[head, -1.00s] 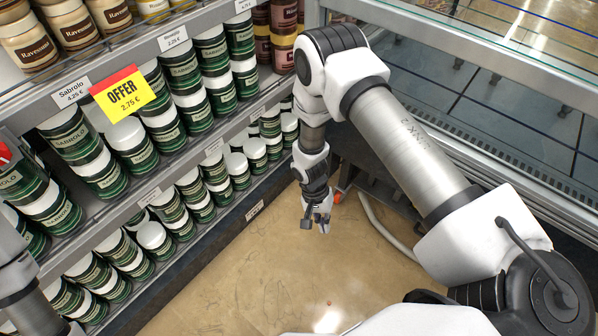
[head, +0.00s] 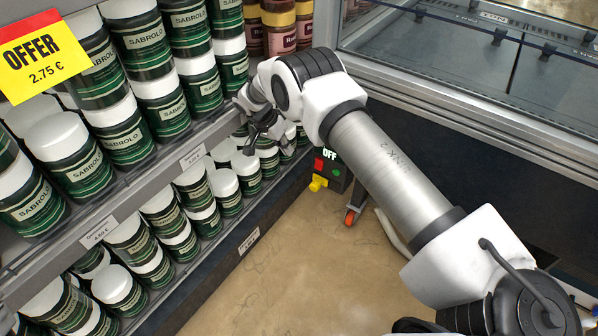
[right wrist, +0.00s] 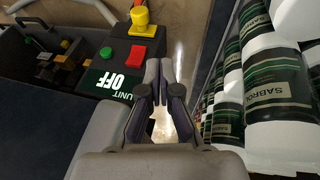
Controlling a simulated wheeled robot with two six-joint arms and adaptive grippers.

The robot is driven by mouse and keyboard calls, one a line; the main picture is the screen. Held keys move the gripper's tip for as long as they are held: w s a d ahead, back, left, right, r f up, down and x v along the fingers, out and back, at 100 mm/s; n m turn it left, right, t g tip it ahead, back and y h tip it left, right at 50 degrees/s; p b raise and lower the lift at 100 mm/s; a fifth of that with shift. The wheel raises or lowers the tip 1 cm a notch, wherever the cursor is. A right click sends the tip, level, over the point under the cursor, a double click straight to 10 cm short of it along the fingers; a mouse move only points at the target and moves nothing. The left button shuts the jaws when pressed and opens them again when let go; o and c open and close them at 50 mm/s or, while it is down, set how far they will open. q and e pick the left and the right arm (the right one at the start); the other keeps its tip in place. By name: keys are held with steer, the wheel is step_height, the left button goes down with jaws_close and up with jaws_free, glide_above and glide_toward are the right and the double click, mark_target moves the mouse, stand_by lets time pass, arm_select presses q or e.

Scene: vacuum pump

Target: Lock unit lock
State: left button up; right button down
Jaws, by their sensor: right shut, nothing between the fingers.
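The dark vacuum unit stands on the floor at the end of the shelf. Its lit OFF display (head: 329,154) shows in the head view, with a red switch (head: 319,164) and a yellow knob (head: 318,183). In the right wrist view the display reads UNIT OFF (right wrist: 112,82), beside a red switch (right wrist: 138,54), a green button (right wrist: 106,52) and the yellow knob (right wrist: 140,17). My right gripper (head: 250,148) is by the shelf edge, left of the unit. Its fingers (right wrist: 160,66) are shut and empty, apart from the unit's controls. My left gripper is out of view.
Shelves of green Sabrolo jars (head: 121,130) fill the left, close beside my right gripper. A glass-topped cabinet (head: 440,60) stands at the back right. The beige floor (head: 290,260) is clear in front. A pale hose (head: 390,230) lies near the unit.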

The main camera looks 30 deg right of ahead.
steer(key=b, duration=0.4)
glide_toward(317, 184)
steer(key=w+f, duration=0.4)
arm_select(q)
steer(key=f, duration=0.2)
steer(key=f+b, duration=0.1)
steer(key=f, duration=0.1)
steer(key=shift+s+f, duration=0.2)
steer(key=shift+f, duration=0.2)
arm_select(e)
steer(key=s+d+f, duration=0.2)
steer(key=shift+s+f, duration=0.3)
steer(key=shift+s, duration=0.1)
arm_select(q)
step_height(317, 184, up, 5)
steer(key=p, duration=0.4)
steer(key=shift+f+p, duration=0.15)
steer(key=shift+p, duration=0.25)
arm_select(e)
steer(key=s, duration=0.1)
steer(key=s+d, duration=0.1)
steer(key=s, duration=0.2)
steer(key=shift+s+d, duration=0.2)
steer(key=shift+d, duration=0.1)
